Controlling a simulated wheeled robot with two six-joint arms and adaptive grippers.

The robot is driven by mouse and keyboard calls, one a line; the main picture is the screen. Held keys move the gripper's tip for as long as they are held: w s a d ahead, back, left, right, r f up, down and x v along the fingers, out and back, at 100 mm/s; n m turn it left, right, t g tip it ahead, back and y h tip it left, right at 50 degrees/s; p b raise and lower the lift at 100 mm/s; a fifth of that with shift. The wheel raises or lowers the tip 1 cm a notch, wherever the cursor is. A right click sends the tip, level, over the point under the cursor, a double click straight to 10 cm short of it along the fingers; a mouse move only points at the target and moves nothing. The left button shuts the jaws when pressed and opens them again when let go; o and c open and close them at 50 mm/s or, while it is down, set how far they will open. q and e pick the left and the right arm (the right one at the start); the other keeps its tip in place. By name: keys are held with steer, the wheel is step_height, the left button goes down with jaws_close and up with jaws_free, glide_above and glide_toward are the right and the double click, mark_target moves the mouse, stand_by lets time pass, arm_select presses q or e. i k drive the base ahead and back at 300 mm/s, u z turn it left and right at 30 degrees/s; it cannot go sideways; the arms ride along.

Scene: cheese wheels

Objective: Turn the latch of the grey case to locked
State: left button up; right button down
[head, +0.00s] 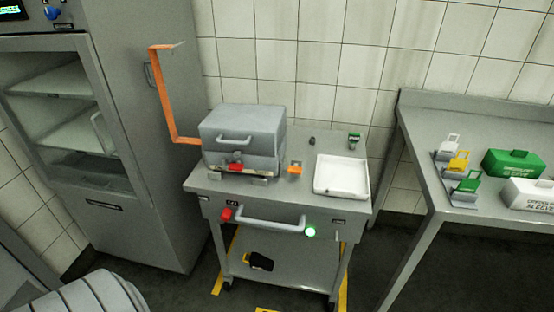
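The grey case (243,122) sits on the left part of the metal cart's top (300,198). Its lid looks closed, with a grey handle (235,138) on the front. A small red part with a dark knob, which looks like the latch (236,168), is low on the case's front face. It is too small to tell which way the latch is turned. Neither of my grippers shows in the head view.
An orange bracket (164,95) rises behind the case's left side. A small orange block (295,168) and a white tray (342,175) lie right of the case. A grey cabinet (145,150) stands left. A side table (440,130) holds green and white boxes.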

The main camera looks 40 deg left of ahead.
mark_target(238, 166)
steer(key=u, duration=0.25)
steer(key=i, duration=0.85)
steer(key=u, duration=0.6)
